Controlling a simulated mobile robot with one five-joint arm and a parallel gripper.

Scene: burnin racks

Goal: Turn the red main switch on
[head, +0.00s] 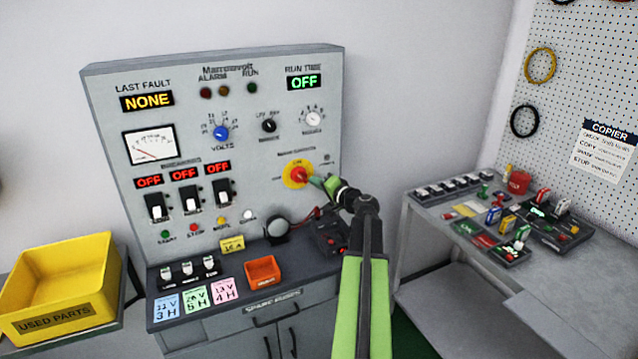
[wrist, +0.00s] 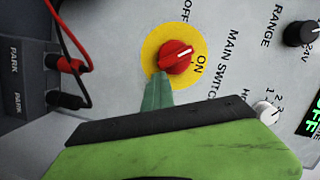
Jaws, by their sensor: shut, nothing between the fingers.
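The red main switch (head: 298,175) is a round knob on a yellow disc, right of centre on the grey panel. In the wrist view the knob (wrist: 176,57) has a white line slanting to the upper right, between the OFF and ON labels and somewhat closer to ON. My gripper (wrist: 160,80) is shut and empty, its green fingertips at the knob's lower left edge over the yellow disc. I cannot tell if they touch the knob. In the head view my gripper (head: 318,181) reaches the switch from the right.
The run time display (head: 304,83) and three breaker displays (head: 184,174) read OFF. Red and black leads (wrist: 72,68) plug in beside the switch. An orange bin (head: 263,272) and coloured cards sit on the ledge. A yellow bin (head: 62,285) stands left; a cluttered bench (head: 425,228) stands right.

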